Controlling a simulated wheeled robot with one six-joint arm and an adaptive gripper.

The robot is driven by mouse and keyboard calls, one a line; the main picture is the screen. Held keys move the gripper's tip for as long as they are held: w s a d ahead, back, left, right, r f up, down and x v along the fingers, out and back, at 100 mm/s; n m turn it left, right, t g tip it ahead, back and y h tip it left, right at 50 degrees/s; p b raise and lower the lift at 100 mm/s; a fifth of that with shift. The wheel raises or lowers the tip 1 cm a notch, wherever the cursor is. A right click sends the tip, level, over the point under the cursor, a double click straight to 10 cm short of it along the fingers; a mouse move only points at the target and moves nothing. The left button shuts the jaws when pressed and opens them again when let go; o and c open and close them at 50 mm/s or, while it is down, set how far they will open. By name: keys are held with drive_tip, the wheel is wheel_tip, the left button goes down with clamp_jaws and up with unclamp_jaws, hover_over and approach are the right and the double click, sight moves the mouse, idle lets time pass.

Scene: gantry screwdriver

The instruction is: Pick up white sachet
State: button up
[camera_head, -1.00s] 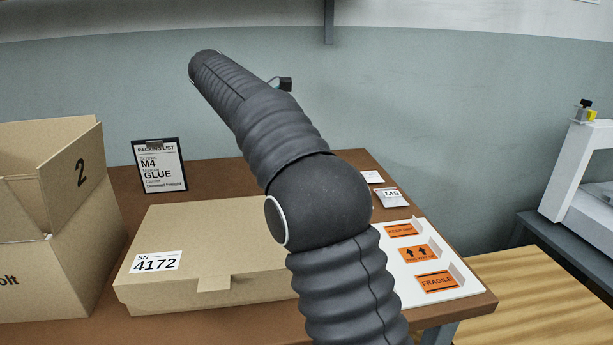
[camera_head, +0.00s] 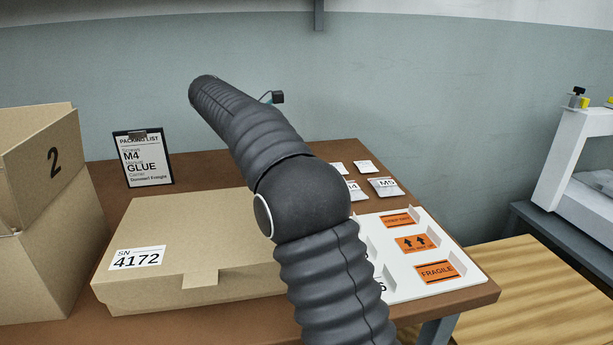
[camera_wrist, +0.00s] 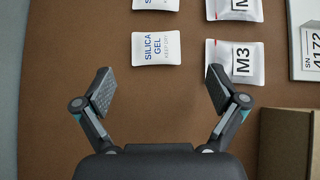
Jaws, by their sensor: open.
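A white sachet marked SILICA GEL (camera_wrist: 156,48) lies flat on the brown table, just beyond my gripper's fingertips in the wrist view. Part of a second white sachet (camera_wrist: 155,4) shows at the top edge. My gripper (camera_wrist: 160,90) is open and empty, with bare table between its fingers.
An M3 bag (camera_wrist: 236,63) lies right of the silica gel sachet, close to the right finger. A label tray (camera_head: 450,285), closed carton (camera_head: 190,245) and box marked 2 (camera_head: 60,240) share the table.

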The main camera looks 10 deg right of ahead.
drive_tip(key=shift+w+b+x, duration=0.15)
drive_tip(key=shift+b+x, duration=0.2)
drive_tip(key=shift+x, duration=1)
drive_tip(key=shift+w+b+x, duration=0.1)
drive_tip(key=shift+b+x, duration=0.25)
drive_tip(key=shift+x, duration=0.95)
drive_tip(key=c, duration=1)
